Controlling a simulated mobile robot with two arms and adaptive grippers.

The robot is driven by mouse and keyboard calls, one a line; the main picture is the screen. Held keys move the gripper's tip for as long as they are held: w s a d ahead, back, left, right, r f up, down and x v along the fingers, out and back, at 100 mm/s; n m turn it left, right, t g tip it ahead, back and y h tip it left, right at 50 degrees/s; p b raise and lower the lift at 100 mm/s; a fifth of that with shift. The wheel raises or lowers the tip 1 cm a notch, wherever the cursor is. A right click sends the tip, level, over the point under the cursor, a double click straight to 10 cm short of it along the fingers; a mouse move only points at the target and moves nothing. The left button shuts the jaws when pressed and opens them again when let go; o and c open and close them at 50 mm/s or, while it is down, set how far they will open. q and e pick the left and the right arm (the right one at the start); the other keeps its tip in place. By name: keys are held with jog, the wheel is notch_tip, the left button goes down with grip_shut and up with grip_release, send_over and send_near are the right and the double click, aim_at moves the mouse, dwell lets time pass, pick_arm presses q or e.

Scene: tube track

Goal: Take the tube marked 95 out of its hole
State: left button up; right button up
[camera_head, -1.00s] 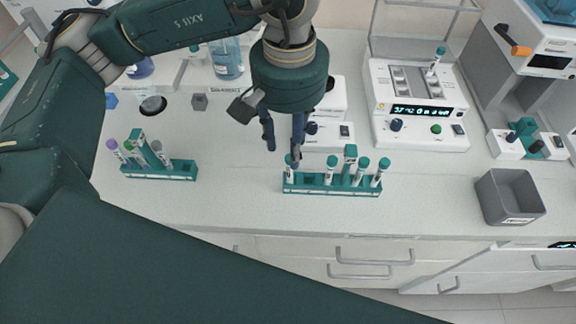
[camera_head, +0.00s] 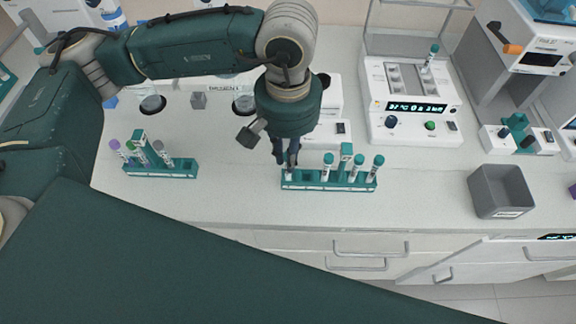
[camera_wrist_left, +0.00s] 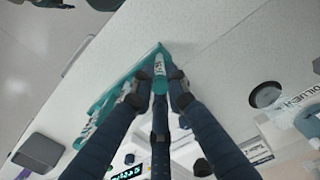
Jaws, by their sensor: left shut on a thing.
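The teal tube rack (camera_head: 318,186) stands on the bench with several teal-capped tubes upright in it. My left gripper (camera_head: 286,161) points down over the rack's left end, its blue fingers shut on the leftmost tube (camera_head: 289,173). In the wrist view the fingers (camera_wrist_left: 160,88) close around this tube (camera_wrist_left: 160,66), with its pale label showing between them. The tube still stands at the rack, and its lower end is hidden. I cannot read the number on it or on the others. My right gripper is not in view.
A second teal rack (camera_head: 178,172) with purple- and grey-capped tubes stands to the left. A white heater block (camera_head: 412,125) with a lit display is behind, right. A grey bin (camera_head: 500,190) stands at the right. The bench in front of the racks is clear.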

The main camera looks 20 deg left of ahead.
pick_arm(q)
jog(key=shift+r, duration=0.1)
jog(key=shift+r, duration=0.55)
notch_tip(320, 180, up, 9)
jog(key=shift+b, duration=1.2)
notch_tip(320, 180, up, 10)
jog(key=shift+f, duration=0.15)
